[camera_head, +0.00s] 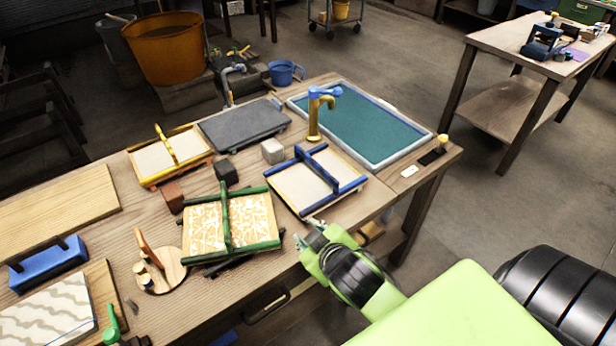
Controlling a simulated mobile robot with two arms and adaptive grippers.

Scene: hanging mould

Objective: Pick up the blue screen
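The blue screen (299,187) is a pale flat panel with dark blue rails along two sides and a raised blue bar across its middle. It lies flat on the wooden workbench (262,299), right of centre. My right gripper (306,231) is at the bench's front edge, just nearer than the screen's front corner and apart from it. Its two small fingertips look spread, with nothing between them. Its green and black arm comes in from the lower right. My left gripper is not in view.
A green-railed screen (201,232) with a patterned panel lies left of the blue one. A yellow-railed screen (151,160), grey slab (243,123) and white block (272,150) are behind. A teal-filled tray (366,128) with a brass and blue tap (314,120) stands at the back right.

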